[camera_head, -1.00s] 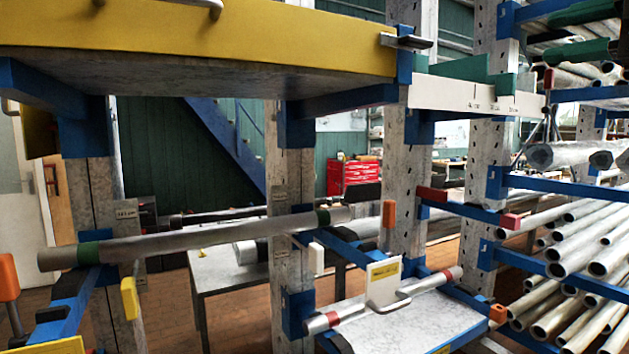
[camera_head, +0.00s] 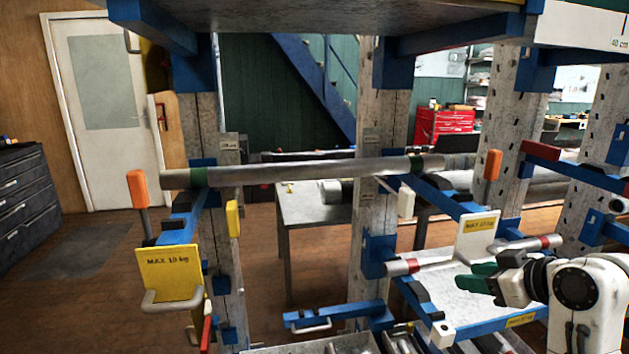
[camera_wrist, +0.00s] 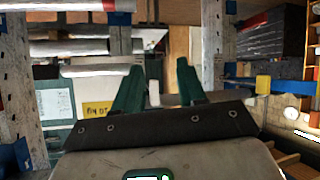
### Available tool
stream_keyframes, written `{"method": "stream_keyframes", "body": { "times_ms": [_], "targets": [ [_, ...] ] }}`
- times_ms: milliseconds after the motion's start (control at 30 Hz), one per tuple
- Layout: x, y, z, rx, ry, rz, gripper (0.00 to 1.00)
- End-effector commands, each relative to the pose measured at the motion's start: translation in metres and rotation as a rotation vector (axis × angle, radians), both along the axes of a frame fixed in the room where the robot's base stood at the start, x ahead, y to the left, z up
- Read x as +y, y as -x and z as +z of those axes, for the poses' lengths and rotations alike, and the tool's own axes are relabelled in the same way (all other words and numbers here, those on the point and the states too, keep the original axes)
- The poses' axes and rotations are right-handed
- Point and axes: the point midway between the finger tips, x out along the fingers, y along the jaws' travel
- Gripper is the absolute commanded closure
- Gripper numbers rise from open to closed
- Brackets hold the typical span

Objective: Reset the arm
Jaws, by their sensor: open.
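My gripper (camera_head: 470,278) is at the lower right in the head view, with its green fingers pointing left and my white arm behind it. It appears in front of the white shelf with the pipe with red bands (camera_head: 405,266). In the wrist view my gripper (camera_wrist: 158,82) shows two green fingers spread apart with nothing held between them. A long grey pipe with green bands (camera_head: 300,173) lies level across blue rack arms in the head view, apart from my gripper.
A yellow load sign (camera_head: 168,272) and a white bracket with a yellow label (camera_head: 478,238) stand on the rack. Blue rack arms (camera_head: 340,315) jut out low in the middle. A dark drawer cabinet (camera_head: 25,200) is far left. Open floor (camera_head: 110,300) shows at left.

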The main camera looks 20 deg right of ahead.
Motion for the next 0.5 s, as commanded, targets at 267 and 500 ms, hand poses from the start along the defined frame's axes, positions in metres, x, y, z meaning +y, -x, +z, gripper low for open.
{"method": "stream_keyframes", "body": {
  "times_ms": [267,500],
  "targets": [
    [0.109,0.041,-0.161,0.353,-0.178,-0.037,0.6],
    [0.179,0.132,-0.261,0.668,-0.185,-0.094,0.6]
  ]
}}
